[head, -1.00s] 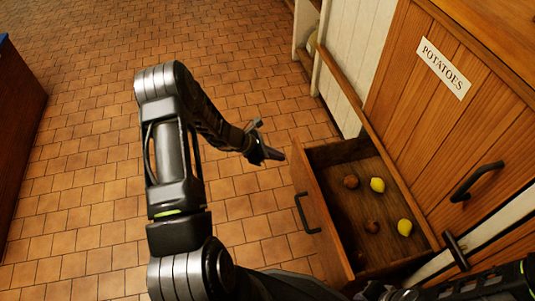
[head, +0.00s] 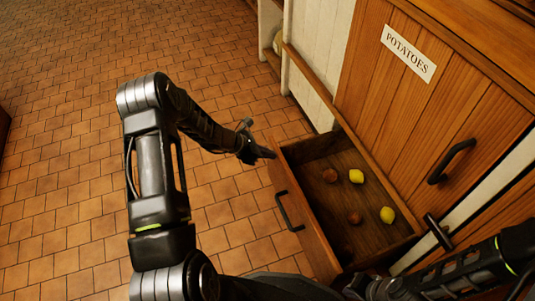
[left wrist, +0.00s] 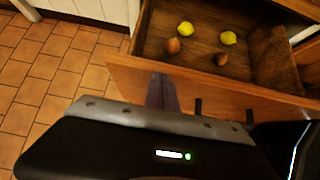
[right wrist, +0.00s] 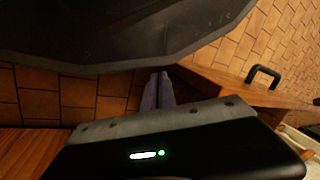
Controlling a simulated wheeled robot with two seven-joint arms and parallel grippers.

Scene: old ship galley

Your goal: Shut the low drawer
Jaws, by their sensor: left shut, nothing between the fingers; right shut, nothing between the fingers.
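The low drawer (head: 303,226) stands pulled out from the wooden cabinet. It has a dark handle (head: 288,212) on its front and holds two lemons (head: 356,176) and two brown round things, maybe potatoes (head: 330,175). My left gripper (head: 262,153) is shut and empty at the far end of the drawer front. In the left wrist view its fingers (left wrist: 162,88) lie against or just before the front board; contact is hard to tell. My right gripper is shut and empty; its fingers show in the right wrist view (right wrist: 158,90) near the drawer's wooden edge (right wrist: 230,85).
The cabinet door (head: 425,110) above bears a POTATOES sign (head: 408,53) and a dark handle (head: 452,162). Another dark handle (head: 438,232) sticks out beside the drawer's near end. The tiled floor (head: 60,150) at left is clear.

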